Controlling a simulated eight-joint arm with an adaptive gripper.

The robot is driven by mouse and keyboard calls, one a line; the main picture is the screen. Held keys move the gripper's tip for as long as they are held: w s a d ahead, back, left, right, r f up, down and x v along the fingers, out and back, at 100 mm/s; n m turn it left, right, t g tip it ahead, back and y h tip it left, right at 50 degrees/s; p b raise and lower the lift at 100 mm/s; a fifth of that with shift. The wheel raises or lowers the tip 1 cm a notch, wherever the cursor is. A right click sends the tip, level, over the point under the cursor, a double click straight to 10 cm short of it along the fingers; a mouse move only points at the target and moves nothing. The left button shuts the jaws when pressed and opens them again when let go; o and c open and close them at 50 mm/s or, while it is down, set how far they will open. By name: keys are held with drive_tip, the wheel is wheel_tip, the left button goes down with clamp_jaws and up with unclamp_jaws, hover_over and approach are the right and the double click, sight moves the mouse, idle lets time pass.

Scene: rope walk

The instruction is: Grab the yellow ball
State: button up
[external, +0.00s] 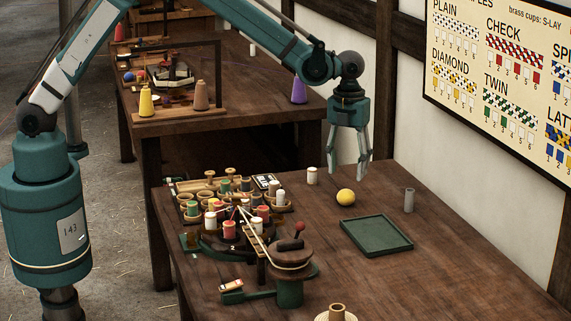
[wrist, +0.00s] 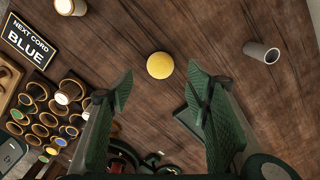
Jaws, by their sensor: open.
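The yellow ball (external: 346,197) rests on the wooden table, left of the green tray's far corner. In the wrist view the ball (wrist: 160,65) lies on bare wood, beyond my fingertips and roughly centred between them. My gripper (external: 362,173) hangs pointing down above the table, close to the ball in the external view. In the wrist view my gripper (wrist: 163,88) has its two green fingers spread wide, with nothing between them. The ball is in full view in both pictures.
A green tray (external: 377,235) lies near the ball. A grey cylinder (external: 409,200) stands to the right, a cream cylinder (external: 312,176) to the left. Bobbins in round cups and a braiding device (external: 290,256) crowd the table's left. A sign reads "NEXT CORD BLUE" (wrist: 32,40).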

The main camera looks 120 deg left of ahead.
sight(344, 190)
drive_tip(key=shift+f, duration=1.2)
drive_tip(key=shift+d+f+b, duration=0.15)
drive_tip(key=shift+f+b, duration=0.35)
drive_tip(key=shift+f, duration=2.1)
drive_tip(key=c, duration=0.9)
